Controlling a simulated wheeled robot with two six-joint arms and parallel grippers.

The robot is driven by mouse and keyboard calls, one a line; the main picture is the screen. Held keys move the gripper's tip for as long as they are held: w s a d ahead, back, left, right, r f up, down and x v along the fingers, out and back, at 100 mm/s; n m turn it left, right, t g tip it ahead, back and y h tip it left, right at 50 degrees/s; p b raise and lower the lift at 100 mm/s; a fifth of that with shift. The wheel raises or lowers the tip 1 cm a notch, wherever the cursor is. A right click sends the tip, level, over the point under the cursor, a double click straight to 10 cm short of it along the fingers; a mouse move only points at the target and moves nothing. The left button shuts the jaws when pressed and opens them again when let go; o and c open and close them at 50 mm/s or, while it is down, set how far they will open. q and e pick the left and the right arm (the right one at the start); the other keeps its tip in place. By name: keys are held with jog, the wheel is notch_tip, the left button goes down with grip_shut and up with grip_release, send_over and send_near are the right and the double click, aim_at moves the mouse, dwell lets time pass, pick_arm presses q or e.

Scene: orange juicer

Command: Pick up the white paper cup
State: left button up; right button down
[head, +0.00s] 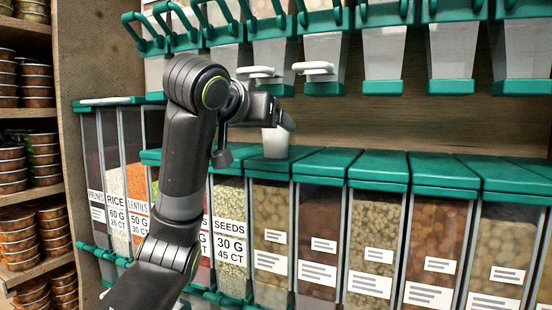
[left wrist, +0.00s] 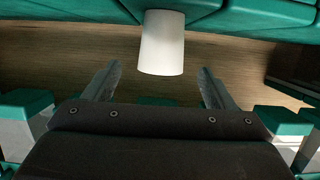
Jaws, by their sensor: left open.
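The white paper cup (head: 275,143) stands upright on a green bin lid near the middle of the head view, partly hidden at its top by my left gripper. It also shows in the left wrist view (left wrist: 162,43), inverted, at the top middle and lined up with the gap between the fingers. My left gripper (left wrist: 160,70) is open, with one finger to each side of the cup's line and nothing held. In the head view my left gripper (head: 283,116) is at the cup's upper part; contact cannot be made out. My right gripper is in neither view.
Clear bins with green lids (head: 326,164) run in a row beneath the cup. Upper dispensers (head: 391,55) with green handles hang above, and two white spout-like parts (head: 314,70) are close to my gripper. Stacked tins (head: 12,165) fill shelves at left.

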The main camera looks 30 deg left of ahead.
aim_at(280, 134)
pick_arm(q)
jog(key=b, duration=0.2)
jog(key=shift+w+f+b, duration=0.3)
jog(key=shift+f, duration=0.05)
jog(key=shift+w+p, duration=0.75)
jog(key=shift+w, duration=0.2)
jog(key=shift+w+f, duration=0.1)
jog(key=shift+w, duration=0.15)
jog(key=shift+w+a+f+p, duration=0.1)
jog(key=shift+w+a+p, duration=0.05)
jog(key=shift+w+p, duration=0.5)
jog(key=p+x, duration=0.1)
jog(key=x, duration=0.2)
jog(key=shift+w+p, duration=0.1)
jog(key=shift+p, duration=0.25)
jog(key=shift+w+a+f, duration=0.1)
jog(key=shift+w+f, duration=0.15)
jog(key=shift+w, duration=0.1)
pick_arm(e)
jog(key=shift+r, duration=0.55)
pick_arm(q)
jog(key=shift+c, duration=0.4)
